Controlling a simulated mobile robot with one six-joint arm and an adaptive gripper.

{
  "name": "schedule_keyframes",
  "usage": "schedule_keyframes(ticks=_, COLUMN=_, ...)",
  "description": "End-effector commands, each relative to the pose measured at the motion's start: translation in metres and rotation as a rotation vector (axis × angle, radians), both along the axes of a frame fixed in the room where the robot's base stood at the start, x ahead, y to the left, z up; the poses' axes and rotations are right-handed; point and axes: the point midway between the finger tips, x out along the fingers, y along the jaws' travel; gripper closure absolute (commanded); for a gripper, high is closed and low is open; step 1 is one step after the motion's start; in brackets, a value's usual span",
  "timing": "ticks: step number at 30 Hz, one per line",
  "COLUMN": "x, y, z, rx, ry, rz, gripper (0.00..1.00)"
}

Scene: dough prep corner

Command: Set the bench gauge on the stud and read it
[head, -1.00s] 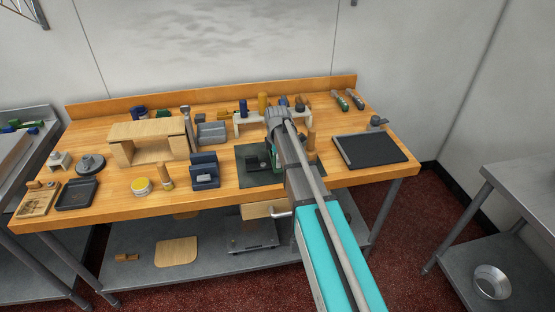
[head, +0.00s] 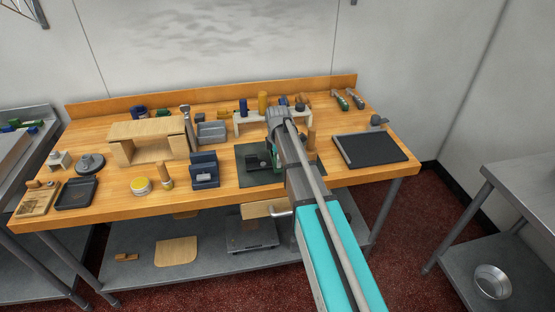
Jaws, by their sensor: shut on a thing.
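My gripper (head: 274,154) points down over a dark mat (head: 246,177) in the middle of the bench. My wrist and forearm hide much of it. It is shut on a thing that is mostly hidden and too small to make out. A small dark block-like piece (head: 257,162) shows on or just above the mat, left of the gripper, with green close by. I cannot tell whether this piece is the bench gauge, or whether it touches the gripper. I cannot make out the stud.
A dark blue holder (head: 204,171) stands left of the mat, and a wooden arch (head: 147,131) farther left. A pale raised rack (head: 243,128) with upright pieces stands behind. A wooden peg (head: 311,138) and a dark board (head: 370,149) lie right of my arm. The front right is clear.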

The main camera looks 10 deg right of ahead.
Motion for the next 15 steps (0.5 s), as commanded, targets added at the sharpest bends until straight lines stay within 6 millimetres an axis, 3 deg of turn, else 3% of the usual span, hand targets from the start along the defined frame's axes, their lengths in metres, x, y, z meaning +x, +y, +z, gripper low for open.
schedule_keyframes(ticks=15, x=0.0001, y=0.0002, z=-0.0102, rx=0.0, ry=0.0, rz=0.0, gripper=0.9)
